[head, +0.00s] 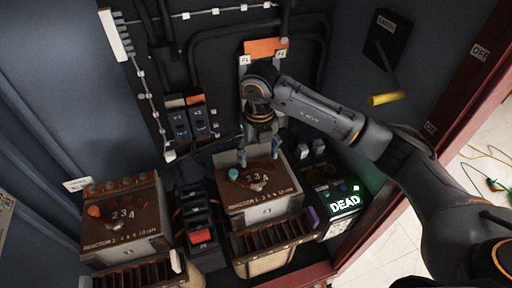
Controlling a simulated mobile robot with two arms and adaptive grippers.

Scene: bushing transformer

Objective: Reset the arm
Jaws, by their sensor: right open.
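My right arm comes in from the right edge and bends over the middle of the cabinet. My right gripper (258,155) points down with its two fingers apart. It is empty and sits over the back part of the middle brown-topped box (262,200). That box has a numbered dial with a teal knob (234,174) just left of and below the fingers. I cannot tell whether a fingertip touches the box. My left gripper is not in view.
A similar box (125,225) with an orange knob (94,211) stands at left. A lit "DEAD" display (344,203) is right of the middle box. A yellow-ended lever (386,98) sticks out from the right wall. Cables run along the back wall. The red door frame (455,80) edges the cabinet.

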